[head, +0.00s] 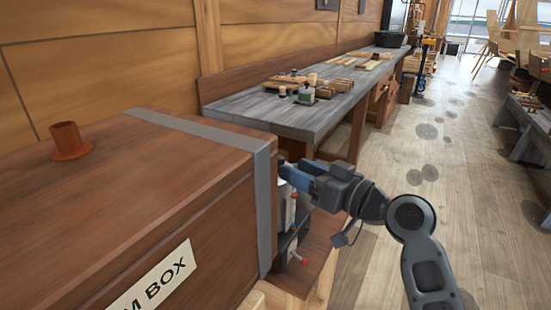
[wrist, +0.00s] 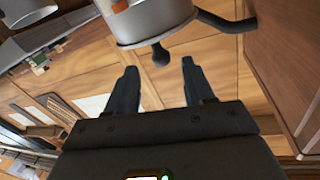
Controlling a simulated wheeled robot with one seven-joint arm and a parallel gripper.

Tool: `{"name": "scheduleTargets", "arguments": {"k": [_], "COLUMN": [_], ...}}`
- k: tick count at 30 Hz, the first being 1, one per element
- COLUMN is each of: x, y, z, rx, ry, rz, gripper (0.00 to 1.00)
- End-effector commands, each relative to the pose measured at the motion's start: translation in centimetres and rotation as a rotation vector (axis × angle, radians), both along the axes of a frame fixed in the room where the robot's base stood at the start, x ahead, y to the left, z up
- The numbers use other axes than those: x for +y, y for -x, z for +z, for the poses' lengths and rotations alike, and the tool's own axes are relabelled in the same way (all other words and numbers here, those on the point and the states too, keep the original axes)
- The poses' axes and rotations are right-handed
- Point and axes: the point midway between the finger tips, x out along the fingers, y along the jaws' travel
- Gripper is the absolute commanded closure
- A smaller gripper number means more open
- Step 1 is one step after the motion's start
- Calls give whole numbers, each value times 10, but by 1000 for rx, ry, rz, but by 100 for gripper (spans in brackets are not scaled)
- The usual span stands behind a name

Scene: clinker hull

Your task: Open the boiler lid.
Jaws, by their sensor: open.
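The boiler is a grey metal cylinder at the top of the wrist view (wrist: 155,18). A dark round knob (wrist: 160,55) sticks out at its rim, and a dark pipe (wrist: 225,22) leaves its side. In the head view the boiler (head: 291,208) stands beside the end of the steam box, partly hidden by my gripper. I cannot make out the lid's edge clearly. My gripper (head: 300,174) is open with blue fingers. In the wrist view the knob lies ahead of and between the fingertips (wrist: 159,66), apparently not touched.
The large wooden steam box (head: 120,205) fills the left of the head view, with a grey band at its end and a copper-coloured fitting (head: 70,142) on top. A long grey workbench (head: 285,112) with tools runs along the wall. Open wooden floor lies at right.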

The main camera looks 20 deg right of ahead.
Motion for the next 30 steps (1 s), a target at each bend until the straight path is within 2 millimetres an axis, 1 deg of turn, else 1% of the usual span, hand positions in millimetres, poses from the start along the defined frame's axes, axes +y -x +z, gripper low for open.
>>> {"name": "scheduleTargets", "arguments": {"k": [1,6,12,16,23,30], "x": [4,16,24,26,26,26], "y": [-8,-32,-51,-55,-55,-55], "z": [2,2,1,0,0,0], "rx": [0,0,0,1,1,1], "ry": [1,1,0,-1,-1,-1], "rz": [2,2,0,-1,-1,-1], "gripper": [48,48,48,48,48,71]}}
